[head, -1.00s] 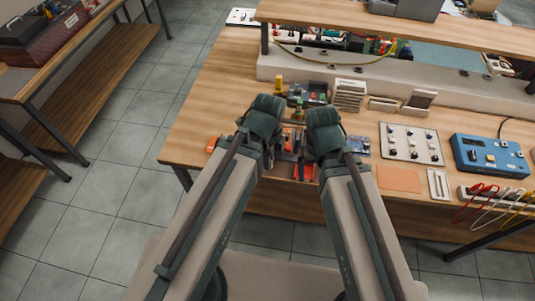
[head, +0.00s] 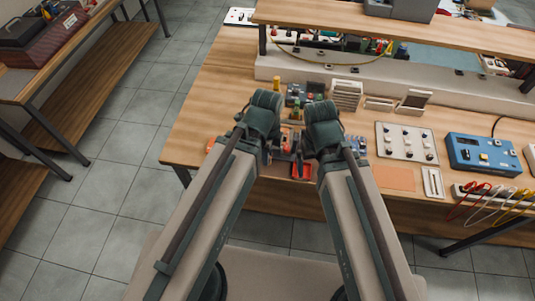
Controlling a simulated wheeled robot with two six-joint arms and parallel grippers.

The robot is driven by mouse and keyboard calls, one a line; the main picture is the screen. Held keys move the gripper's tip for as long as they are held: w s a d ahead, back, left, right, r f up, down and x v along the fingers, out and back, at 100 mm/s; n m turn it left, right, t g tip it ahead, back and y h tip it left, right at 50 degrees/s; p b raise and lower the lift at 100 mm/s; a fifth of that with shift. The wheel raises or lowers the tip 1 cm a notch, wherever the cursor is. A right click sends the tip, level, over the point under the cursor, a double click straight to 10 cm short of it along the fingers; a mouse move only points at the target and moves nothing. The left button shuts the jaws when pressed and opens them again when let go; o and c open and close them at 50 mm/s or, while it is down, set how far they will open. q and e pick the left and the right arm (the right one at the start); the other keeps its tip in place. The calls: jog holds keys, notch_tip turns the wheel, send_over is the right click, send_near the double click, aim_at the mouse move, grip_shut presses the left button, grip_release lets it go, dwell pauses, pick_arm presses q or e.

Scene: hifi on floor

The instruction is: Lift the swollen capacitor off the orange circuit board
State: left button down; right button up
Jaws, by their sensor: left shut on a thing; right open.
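My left gripper (head: 269,156) is over the near edge of the workbench, its fingers mostly hidden by its own wrist. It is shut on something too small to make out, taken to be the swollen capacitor. My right gripper (head: 299,156) is just to its right, open. An orange-red piece (head: 302,171), which may be the orange circuit board, shows between and below the two grippers, partly covered by them. I cannot tell whether the held thing touches the board.
The wooden workbench (head: 215,95) has clear wood at its left. Behind the grippers stand small parts and a white rack (head: 346,94). A shelf (head: 400,35) spans the back.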

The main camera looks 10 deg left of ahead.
pick_arm(q)
jog(key=shift+r+p, duration=0.85)
jog(key=shift+r, duration=0.2)
